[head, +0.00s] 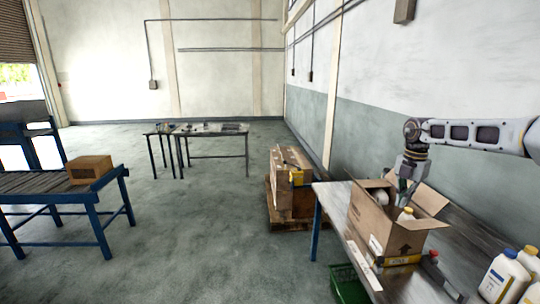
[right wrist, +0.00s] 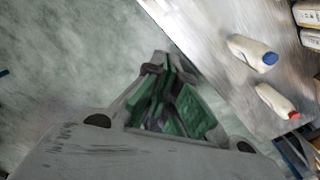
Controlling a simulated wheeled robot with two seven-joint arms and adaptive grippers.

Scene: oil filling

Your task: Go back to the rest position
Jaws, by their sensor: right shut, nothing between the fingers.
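My right arm comes in from the right in the head view. Its gripper (head: 404,184) points down and overlaps the back of the open cardboard box on the workbench. The right wrist view shows the same gripper (right wrist: 168,58) with its fingers together and nothing between them. There it hangs over the bench edge, with grey floor on the left. I cannot tell its exact height over the bench. My left gripper is not in view.
The open cardboard box (head: 372,222) holds bottles, one with a yellow cap (head: 405,214). White bottles (head: 502,276) stand at the bench's right end. A green crate (head: 347,285) sits below the bench's left edge. Stacked cartons (head: 288,195) stand on a pallet behind.

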